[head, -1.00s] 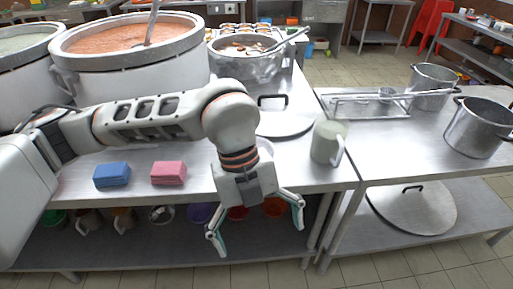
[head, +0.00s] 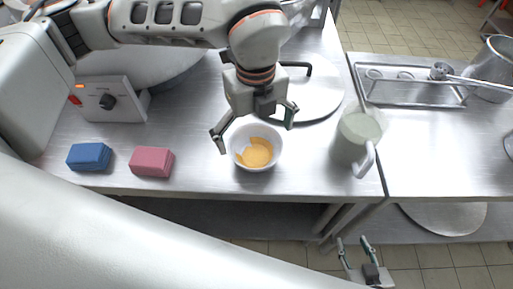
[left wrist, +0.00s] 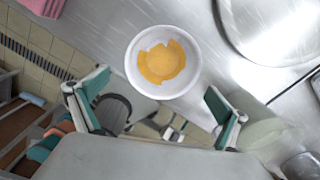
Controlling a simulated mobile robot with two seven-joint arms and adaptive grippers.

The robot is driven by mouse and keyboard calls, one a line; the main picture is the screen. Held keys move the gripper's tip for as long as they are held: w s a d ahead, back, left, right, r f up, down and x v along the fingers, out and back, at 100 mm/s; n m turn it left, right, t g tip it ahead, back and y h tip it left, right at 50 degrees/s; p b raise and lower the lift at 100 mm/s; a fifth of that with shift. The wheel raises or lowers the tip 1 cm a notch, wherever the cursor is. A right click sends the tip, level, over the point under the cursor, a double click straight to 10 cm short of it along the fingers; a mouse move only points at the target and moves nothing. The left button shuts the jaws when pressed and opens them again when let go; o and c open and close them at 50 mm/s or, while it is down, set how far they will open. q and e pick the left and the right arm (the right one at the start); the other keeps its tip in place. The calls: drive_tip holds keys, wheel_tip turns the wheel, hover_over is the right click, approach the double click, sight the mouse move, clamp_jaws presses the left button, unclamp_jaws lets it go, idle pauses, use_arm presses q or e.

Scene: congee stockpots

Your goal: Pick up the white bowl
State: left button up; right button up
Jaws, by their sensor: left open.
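The white bowl (head: 273,138) stands upright on the steel counter, with orange-yellow food in it. In the left wrist view the bowl (left wrist: 150,35) shows whole, just beyond and between my finger directions. My left gripper (head: 254,128) is open at the bowl's far side in the head view, fingers spread to either side of it. In the left wrist view its open fingers (left wrist: 158,108) appear apart, with nothing between them gripped. My right gripper (head: 353,242) is low at the bottom of the head view, beyond the counter's front edge, open and empty.
A pale green mug (head: 350,140) stands right of the bowl. A round lid (head: 310,95) lies behind it. Blue (head: 89,156) and pink (head: 152,161) sponges lie to the left. A metal tray (head: 410,88) with a ladle is on the right table.

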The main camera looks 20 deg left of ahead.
sight(255, 155)
use_arm(q)
drive_tip(key=f, duration=0.3)
drive_tip(key=w+f, duration=0.1)
drive_tip(key=f, duration=0.1)
drive_tip(key=shift+a+f, duration=0.15)
drive_tip(key=shift+a, duration=0.05)
drive_tip(key=c, duration=0.9)
